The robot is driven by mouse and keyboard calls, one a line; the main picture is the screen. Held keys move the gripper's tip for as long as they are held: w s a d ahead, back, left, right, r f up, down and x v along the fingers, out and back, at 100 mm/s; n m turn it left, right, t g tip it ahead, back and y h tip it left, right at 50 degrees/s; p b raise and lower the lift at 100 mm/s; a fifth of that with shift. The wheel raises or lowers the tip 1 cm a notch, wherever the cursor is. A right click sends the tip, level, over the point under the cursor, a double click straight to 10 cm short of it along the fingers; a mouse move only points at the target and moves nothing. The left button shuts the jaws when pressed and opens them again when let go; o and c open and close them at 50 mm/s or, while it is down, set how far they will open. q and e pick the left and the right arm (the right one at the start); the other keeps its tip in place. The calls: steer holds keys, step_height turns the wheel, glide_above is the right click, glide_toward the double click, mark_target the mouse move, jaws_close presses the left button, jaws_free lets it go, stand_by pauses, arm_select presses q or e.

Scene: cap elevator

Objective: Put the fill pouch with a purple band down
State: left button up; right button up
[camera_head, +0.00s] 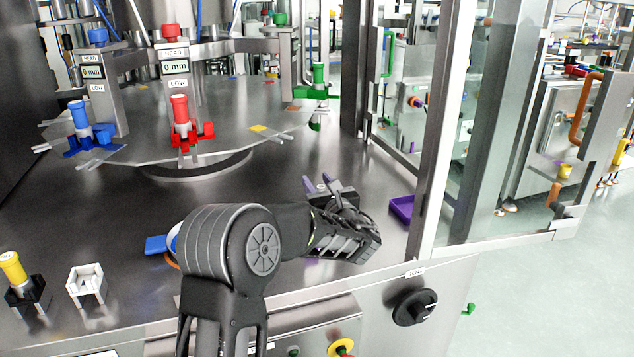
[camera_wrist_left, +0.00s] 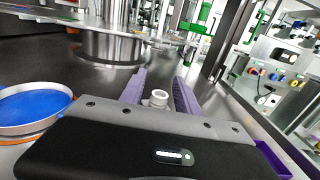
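My left gripper (camera_head: 318,182) is low over the metal deck near its front right; its two purple fingers also show in the wrist view (camera_wrist_left: 160,90). A small pale ring-topped piece (camera_wrist_left: 159,97), perhaps the spout of the fill pouch, sits between the fingers. The gripper body hides what is below it, so no purple band can be made out for sure and I cannot tell whether the fingers press on it. A bit of purple (camera_head: 315,251) shows under the gripper in the head view. My right gripper is not in view.
A purple tray (camera_head: 402,209) lies right of the gripper, by the door post. A blue-filled round dish (camera_wrist_left: 32,106) is at left. A turntable (camera_head: 225,125) with coloured stations stands behind. A white holder (camera_head: 87,284) and a yellow-topped piece (camera_head: 14,270) are front left.

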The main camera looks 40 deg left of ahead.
arm_select(q)
steer(key=v, duration=1.1)
steer(key=shift+d+b, duration=0.2)
steer(key=shift+b, duration=0.2)
